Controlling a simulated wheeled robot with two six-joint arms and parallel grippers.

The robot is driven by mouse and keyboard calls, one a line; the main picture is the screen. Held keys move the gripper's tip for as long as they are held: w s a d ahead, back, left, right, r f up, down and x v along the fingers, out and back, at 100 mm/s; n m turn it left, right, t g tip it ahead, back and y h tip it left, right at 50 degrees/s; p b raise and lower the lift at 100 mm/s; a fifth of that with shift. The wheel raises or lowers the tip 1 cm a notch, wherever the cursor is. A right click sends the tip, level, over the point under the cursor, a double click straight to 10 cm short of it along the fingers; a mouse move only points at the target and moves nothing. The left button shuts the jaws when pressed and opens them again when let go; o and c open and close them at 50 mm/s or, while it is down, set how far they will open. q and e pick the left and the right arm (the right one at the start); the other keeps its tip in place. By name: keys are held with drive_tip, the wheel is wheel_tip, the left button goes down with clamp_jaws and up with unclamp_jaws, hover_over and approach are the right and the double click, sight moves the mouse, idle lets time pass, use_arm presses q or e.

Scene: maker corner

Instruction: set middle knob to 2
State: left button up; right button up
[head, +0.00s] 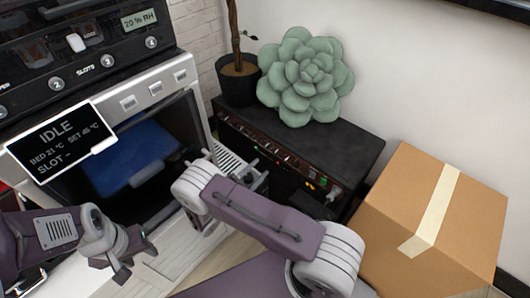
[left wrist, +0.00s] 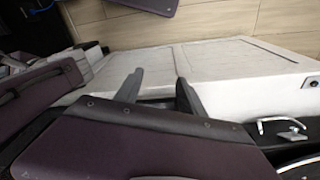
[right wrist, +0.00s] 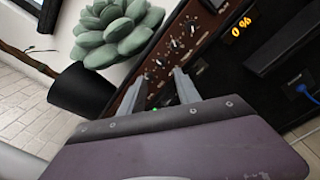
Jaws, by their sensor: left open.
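A black amplifier-like box (head: 345,148) stands against the wall, with a row of small knobs on its reddish front panel. In the right wrist view, several silver-tipped knobs (right wrist: 175,43) run along the panel (right wrist: 205,42); their settings are too small to read, and I cannot tell which is the middle one. My right gripper (right wrist: 158,88) is open and empty, its fingertips in front of the panel near the knobs; contact cannot be told. My left gripper (head: 138,262) is open and empty, low before the white machine; its fingers also show in the left wrist view (left wrist: 162,82).
The white-and-black machine (head: 185,112) at left has an IDLE screen (head: 60,142) and round numbered controls. A succulent (head: 305,78) sits on the box, a potted plant (head: 238,82) beside it. A cardboard box (head: 400,195) stands at right.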

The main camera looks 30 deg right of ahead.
sight(275, 154)
drive_tip(key=b+x, duration=0.2)
drive_tip(key=x, duration=0.6)
drive_tip(key=shift+d+f, duration=0.1)
drive_tip(key=shift+f, duration=0.05)
clamp_jaws()
